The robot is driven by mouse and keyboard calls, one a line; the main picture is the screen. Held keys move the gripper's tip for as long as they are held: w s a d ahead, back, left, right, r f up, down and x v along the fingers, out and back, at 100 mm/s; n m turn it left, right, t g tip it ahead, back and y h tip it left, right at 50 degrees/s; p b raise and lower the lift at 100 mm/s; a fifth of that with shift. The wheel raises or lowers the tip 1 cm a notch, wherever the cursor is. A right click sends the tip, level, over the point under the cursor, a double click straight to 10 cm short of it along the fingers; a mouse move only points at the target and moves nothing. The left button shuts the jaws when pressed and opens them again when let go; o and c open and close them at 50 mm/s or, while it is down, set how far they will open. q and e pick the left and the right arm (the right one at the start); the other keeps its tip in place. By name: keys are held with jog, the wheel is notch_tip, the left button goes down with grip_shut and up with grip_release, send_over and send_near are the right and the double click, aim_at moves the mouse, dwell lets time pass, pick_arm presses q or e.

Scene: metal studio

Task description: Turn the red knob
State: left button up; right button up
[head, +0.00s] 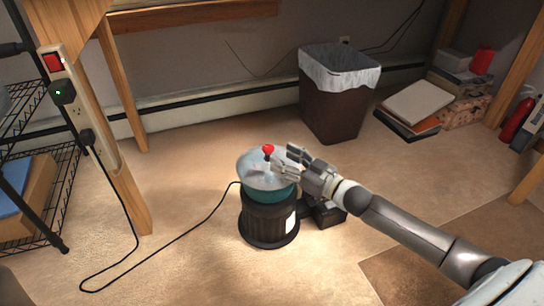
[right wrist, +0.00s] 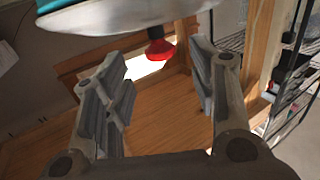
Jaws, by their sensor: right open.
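The red knob (head: 268,149) stands on top of the clear domed lid (head: 252,170) of a black and teal machine (head: 268,220) on the floor. In the right wrist view the red knob (right wrist: 161,50) shows between and beyond the open fingers, close to the rim of the lid (right wrist: 125,14). My right gripper (head: 285,161) is open and empty, just to the right of the knob and over the lid's right side. I see no contact between its fingers and the knob. My left gripper is not in view.
A power strip (head: 75,100) with a red switch is on a wooden post at the left, and a black cord runs from it to the machine. A lined bin (head: 335,105) stands behind. Wire shelves (head: 40,160) stand left. The floor around the machine is mostly clear.

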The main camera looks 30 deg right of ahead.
aim_at(273, 152)
jog(key=shift+b+x, duration=1.25)
jog(key=shift+x, duration=1.4)
jog(key=c, duration=1)
